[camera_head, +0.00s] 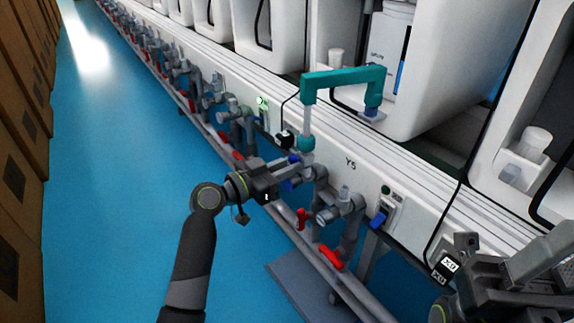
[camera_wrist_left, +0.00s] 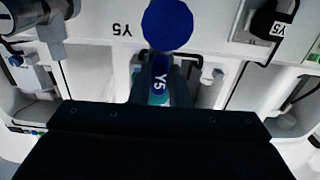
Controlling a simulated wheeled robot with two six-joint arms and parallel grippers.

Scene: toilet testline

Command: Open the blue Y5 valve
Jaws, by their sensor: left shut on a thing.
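The blue Y5 valve (camera_head: 291,183) sits on the grey pipework below the "Y5" label on the white panel. My left gripper (camera_head: 287,172) is at the valve and partly hides it. In the left wrist view, a blue handle marked Y5 (camera_wrist_left: 160,74) lies between the two dark fingers (camera_wrist_left: 165,85), and the gripper is shut on it. A round blue part (camera_wrist_left: 167,25) shows just beyond the handle.
A teal pipe (camera_head: 343,80) arches above the valve. White toilets (camera_head: 440,70) stand behind. Brown boxes (camera_head: 20,150) line the left; the blue floor (camera_head: 120,170) between is clear.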

